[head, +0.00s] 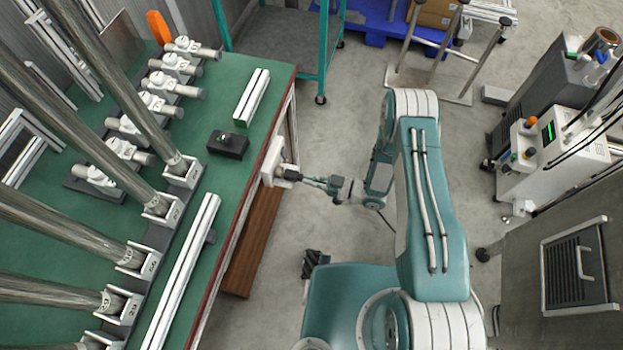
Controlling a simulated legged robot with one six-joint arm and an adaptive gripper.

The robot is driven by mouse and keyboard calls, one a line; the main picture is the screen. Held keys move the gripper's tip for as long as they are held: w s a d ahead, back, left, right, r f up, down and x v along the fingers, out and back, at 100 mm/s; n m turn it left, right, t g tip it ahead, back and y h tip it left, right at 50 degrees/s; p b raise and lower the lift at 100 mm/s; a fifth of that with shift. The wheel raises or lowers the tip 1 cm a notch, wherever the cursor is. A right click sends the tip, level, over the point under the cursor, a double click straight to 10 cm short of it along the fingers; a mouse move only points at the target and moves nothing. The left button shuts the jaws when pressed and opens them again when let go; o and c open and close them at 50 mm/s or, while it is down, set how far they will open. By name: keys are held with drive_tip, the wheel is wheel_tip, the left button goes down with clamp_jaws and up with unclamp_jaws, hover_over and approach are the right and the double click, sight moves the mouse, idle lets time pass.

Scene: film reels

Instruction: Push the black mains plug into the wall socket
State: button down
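A white socket box (271,158) is at the right edge of the green workbench, facing my arm. My gripper (298,178) reaches in from the right with its fingertips close to the front of the box. A small dark and grey shape at the fingertips touches or nearly touches the socket. It may be the black mains plug, but it is too small to tell clearly. I cannot tell whether the plug's pins are in the socket, nor whether the fingers are shut on it.
The green workbench (234,182) carries a black box (228,145), white rails (183,272), metal columns and several clamps. A brown wooden board (252,243) lies below its edge. A teal trolley (272,45) stands behind. Grey floor is open around my arm. A white machine (550,160) stands right.

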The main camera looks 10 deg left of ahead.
drive_tip(key=shift+w+a, duration=0.1)
drive_tip(key=shift+a, duration=0.9)
drive_tip(key=d, duration=0.6)
drive_tip(key=shift+s, duration=0.25)
idle(0.6)
